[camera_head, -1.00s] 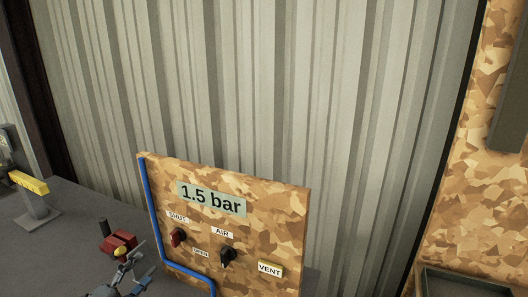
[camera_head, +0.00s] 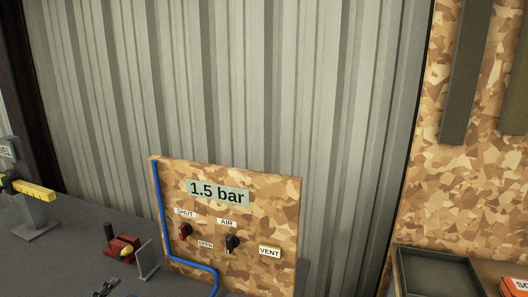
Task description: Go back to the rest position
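My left gripper (camera_head: 107,288) shows only as a small grey part at the bottom edge, left of the panel. Most of it is cut off, and I cannot tell whether its fingers are open. Nothing is seen held in the visible part. My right gripper is out of view. The gripper is apart from the panel.
A yellow bar on a grey stand (camera_head: 35,190) is at the left. A dark tray (camera_head: 402,276) is at the right. The grey bench between stand and block is clear.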

